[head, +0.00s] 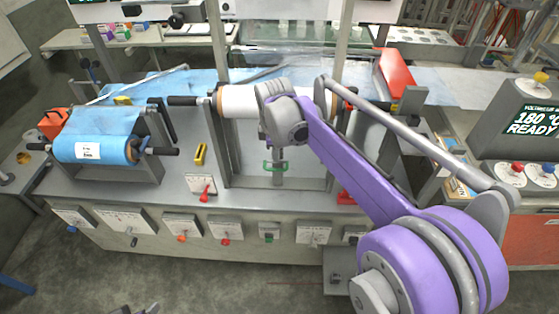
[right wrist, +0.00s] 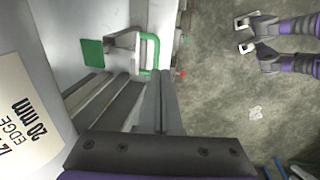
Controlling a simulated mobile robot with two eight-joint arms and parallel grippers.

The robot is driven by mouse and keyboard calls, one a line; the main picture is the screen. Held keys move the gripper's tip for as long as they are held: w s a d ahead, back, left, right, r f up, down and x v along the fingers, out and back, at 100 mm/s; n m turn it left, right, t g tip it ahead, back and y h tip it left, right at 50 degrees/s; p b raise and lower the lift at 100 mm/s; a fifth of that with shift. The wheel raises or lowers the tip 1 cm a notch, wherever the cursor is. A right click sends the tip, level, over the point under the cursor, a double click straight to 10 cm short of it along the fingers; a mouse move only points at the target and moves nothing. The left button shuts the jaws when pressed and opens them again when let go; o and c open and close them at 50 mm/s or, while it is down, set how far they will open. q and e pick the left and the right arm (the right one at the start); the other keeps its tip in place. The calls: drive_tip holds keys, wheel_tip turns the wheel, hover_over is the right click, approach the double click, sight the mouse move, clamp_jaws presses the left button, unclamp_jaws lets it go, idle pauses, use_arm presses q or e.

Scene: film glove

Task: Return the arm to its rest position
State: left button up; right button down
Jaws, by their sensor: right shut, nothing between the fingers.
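My right arm (head: 350,165) is purple and grey. It reaches from the lower right over the machine bench to the roller frame. My right gripper (head: 279,178) points down in front of the frame, partly hidden by its own wrist, near a green handle (head: 268,166). In the right wrist view its fingers (right wrist: 161,88) are together with nothing between them, close to the green handle (right wrist: 153,52). My left gripper (right wrist: 244,35) shows at the upper right of that view, fingers apart and empty, over the floor. Only its tips show at the head view's bottom edge.
A blue film roll (head: 92,150) sits on a stand at left. A white roll (head: 238,101) lies across the frame behind my right wrist. A red block (head: 396,73) and a display reading 180 °C (head: 530,112) are at right. Open floor (head: 200,275) lies before the bench.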

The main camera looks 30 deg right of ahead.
wheel_tip(320, 180, up, 6)
drive_tip(key=s+a+f+m+t, duration=0.1)
drive_tip(key=s+a+f+m, duration=0.2)
drive_tip(key=s, duration=0.4)
drive_tip(key=s+a+f+m+t, duration=0.1)
drive_tip(key=s+a+f+m, duration=0.2)
drive_tip(key=s+f, duration=0.3)
drive_tip(key=s+a+f+m+t+y, duration=0.1)
drive_tip(key=s+a+f+m, duration=0.2)
drive_tip(key=s, duration=0.5)
drive_tip(key=f+m, duration=0.1)
drive_tip(key=m, duration=0.1)
drive_tip(key=shift+f+m+t, duration=0.15)
drive_tip(key=shift+m+t, duration=0.15)
